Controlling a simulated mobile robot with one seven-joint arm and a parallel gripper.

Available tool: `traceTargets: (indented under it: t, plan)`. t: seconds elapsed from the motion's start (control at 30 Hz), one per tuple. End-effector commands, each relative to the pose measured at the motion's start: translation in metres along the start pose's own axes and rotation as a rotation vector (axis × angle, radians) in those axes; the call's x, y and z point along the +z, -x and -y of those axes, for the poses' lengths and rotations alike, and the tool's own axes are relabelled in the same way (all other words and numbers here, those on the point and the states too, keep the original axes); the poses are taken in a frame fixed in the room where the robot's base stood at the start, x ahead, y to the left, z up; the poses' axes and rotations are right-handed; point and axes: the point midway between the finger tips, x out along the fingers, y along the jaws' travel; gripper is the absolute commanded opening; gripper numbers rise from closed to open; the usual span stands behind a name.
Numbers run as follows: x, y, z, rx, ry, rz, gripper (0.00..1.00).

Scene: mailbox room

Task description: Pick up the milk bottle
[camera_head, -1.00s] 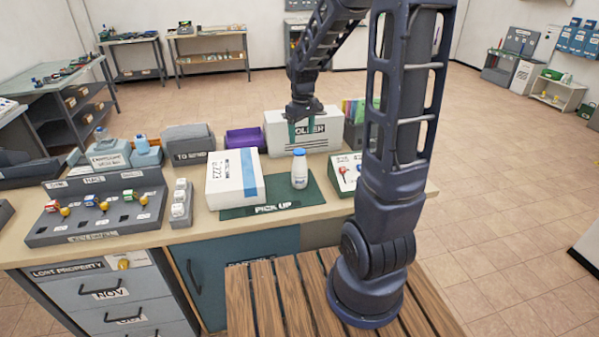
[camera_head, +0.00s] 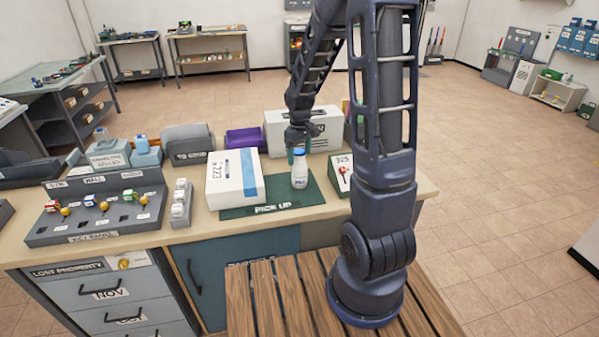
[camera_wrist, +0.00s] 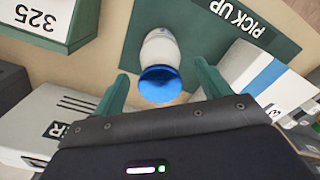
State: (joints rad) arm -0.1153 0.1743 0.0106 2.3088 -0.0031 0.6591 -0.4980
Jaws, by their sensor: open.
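The milk bottle (camera_head: 299,174) is white with a blue cap and stands upright on the green mat (camera_head: 313,193) marked PICK UP. My gripper (camera_head: 297,154) is right above and behind the bottle's cap in the head view. In the wrist view the bottle (camera_wrist: 160,60) shows with its blue cap between the two green fingers of my gripper (camera_wrist: 160,88). The fingers are open, with a gap on each side of the cap. The bottle is not gripped.
A white box with a blue stripe (camera_head: 222,187) stands on the mat close left of the bottle. A box marked 325 (camera_head: 340,178) stands to the right. A large white case (camera_head: 275,133) stands behind. The counter's front edge (camera_head: 200,234) is bare.

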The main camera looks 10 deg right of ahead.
Motion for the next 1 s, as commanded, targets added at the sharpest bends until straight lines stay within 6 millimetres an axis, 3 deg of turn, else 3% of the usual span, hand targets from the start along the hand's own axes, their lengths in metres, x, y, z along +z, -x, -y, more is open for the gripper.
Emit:
traceTargets:
  t: [0.2,0.5,0.87,1.0]
  plan:
    - [0.0,-0.021,0.0,0.0,0.0,0.001,0.76]
    - [-0.001,-0.024,0.0,0.0,0.0,-0.001,0.74]
    - [-0.001,-0.023,0.0,0.0,0.0,-0.001,0.03]
    - [-0.001,-0.023,0.0,0.001,0.0,-0.001,0.0]
